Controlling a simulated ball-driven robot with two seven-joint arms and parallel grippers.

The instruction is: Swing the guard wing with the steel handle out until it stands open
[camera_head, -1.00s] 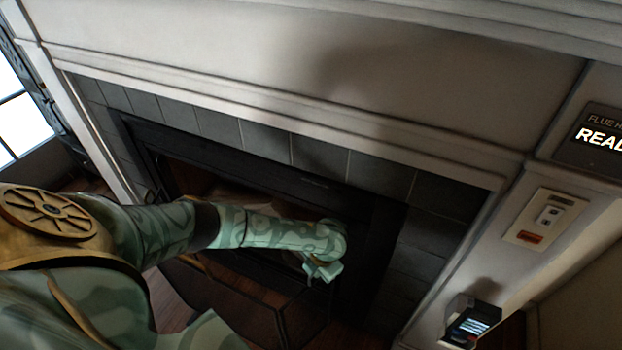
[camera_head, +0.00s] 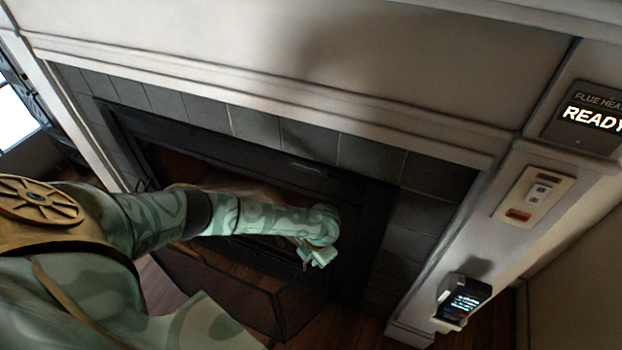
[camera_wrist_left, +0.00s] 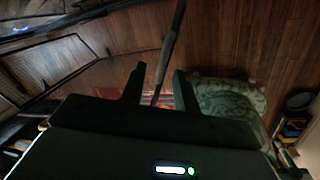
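The fireguard (camera_head: 235,290) is a dark mesh screen in front of the fireplace, with panels set at angles, partly hidden by my left arm. In the left wrist view mesh panels (camera_wrist_left: 45,75) show at the left. A thin upright bar with a thicker grey, steel-looking handle (camera_wrist_left: 167,55) passes between the finger lines of my left gripper (camera_wrist_left: 159,85). The fingers are apart, with a gap on both sides of the bar; contact cannot be told. In the head view the left gripper (camera_head: 316,262) is beside the guard's right end. My right gripper is out of view.
The fireplace surround (camera_head: 255,125) of dark tiles stands behind the arm. A "READY" panel (camera_head: 590,118), a switch plate (camera_head: 533,195) and a small lit device (camera_head: 462,302) are on the right. Wooden floor (camera_wrist_left: 225,40) and a patterned rug (camera_wrist_left: 165,100) show in the wrist view.

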